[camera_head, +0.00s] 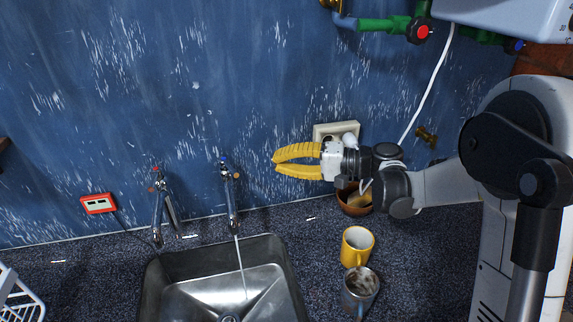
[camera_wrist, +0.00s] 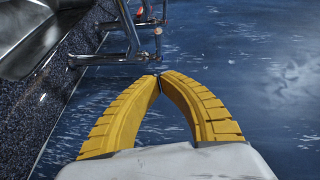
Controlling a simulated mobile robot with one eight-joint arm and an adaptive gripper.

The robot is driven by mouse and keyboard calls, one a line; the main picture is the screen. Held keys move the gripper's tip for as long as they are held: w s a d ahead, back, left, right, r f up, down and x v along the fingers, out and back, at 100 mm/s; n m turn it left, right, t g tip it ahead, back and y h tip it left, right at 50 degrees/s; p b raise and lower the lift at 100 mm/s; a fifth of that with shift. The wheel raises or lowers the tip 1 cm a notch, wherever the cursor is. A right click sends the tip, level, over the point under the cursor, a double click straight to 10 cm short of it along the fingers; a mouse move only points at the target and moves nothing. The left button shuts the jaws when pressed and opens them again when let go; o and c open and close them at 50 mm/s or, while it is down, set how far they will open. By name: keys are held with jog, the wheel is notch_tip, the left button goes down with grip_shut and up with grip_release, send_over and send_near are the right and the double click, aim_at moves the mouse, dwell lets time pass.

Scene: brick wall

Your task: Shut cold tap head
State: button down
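The cold tap (camera_head: 231,200) is chrome with a blue-marked head (camera_head: 225,163), against the blue wall behind the sink. A thin stream of water (camera_head: 241,266) runs from it into the sink. My gripper (camera_head: 274,164) has yellow fingers pointing left and is to the right of the cold tap head, apart from it. In the wrist view the fingertips (camera_wrist: 160,77) meet with nothing held between them. Chrome tap parts (camera_wrist: 131,38) show beyond the tips there, overlapping, so I cannot clearly separate the two taps.
A second tap (camera_head: 160,209) with a red mark stands to the left. The metal sink (camera_head: 160,275) is below. A yellow mug (camera_head: 357,247), a grey mug (camera_head: 360,291) and a brown bowl (camera_head: 351,207) stand on the right counter. A wall socket (camera_head: 327,129) is behind my gripper.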

aim_at(230, 170)
jog(key=s+a+f+b, duration=0.1)
jog(key=a+b, duration=0.1)
jog(key=a, duration=0.6)
jog(key=shift+f, duration=0.2)
